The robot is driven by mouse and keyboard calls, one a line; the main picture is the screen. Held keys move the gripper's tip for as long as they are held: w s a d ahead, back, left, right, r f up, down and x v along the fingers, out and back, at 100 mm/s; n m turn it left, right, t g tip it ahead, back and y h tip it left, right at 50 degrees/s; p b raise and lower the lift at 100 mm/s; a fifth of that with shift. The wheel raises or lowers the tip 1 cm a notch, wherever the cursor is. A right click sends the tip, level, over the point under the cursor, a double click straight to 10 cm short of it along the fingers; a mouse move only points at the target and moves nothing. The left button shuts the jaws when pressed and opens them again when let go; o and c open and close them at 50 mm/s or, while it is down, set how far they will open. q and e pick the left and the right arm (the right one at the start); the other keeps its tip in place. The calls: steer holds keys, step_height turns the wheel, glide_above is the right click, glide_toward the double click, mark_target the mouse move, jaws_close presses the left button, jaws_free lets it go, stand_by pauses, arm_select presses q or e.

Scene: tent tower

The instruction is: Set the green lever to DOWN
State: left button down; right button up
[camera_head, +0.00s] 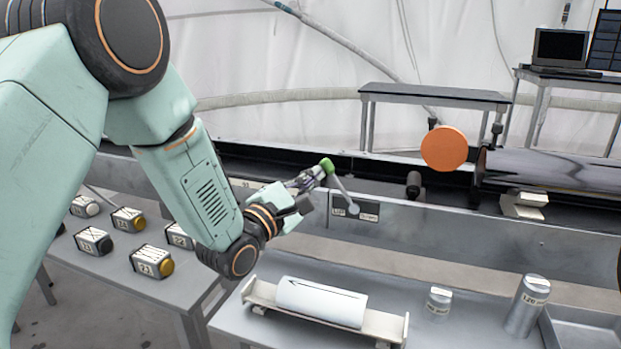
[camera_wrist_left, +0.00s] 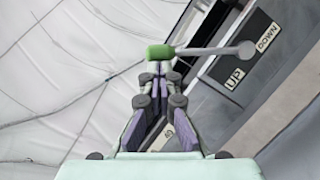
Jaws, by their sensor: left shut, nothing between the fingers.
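The green lever's knob (camera_head: 327,165) sits at the end of a thin grey rod on the side of the long metal trough. The rod slants up and left from its round pivot. A dark plate (camera_head: 369,208) with two pale labels lies behind the pivot; in the left wrist view the labels read UP (camera_wrist_left: 236,77) and DOWN (camera_wrist_left: 267,37). My left gripper (camera_head: 318,172) is shut and empty, with its tips right at the knob. In the left wrist view the tips (camera_wrist_left: 157,68) are just below the knob (camera_wrist_left: 160,53); contact is unclear. My right gripper is not in view.
A white cylinder with an arrow (camera_head: 320,302) lies in a cradle on the near table. Metal weights (camera_head: 527,305) stand to its right. Several labelled blocks (camera_head: 152,261) are on the left table, below my left arm. An orange disc (camera_head: 444,148) stands on the trough's right side.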

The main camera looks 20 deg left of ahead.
arm_select(q)
steer(key=shift+d+r+m+p, duration=0.2)
steer(key=shift+r+m+p, duration=0.1)
steer(key=shift+p, duration=0.05)
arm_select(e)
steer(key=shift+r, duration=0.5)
arm_select(q)
steer(key=shift+d+r+g, duration=0.1)
steer(key=shift+g, duration=0.2)
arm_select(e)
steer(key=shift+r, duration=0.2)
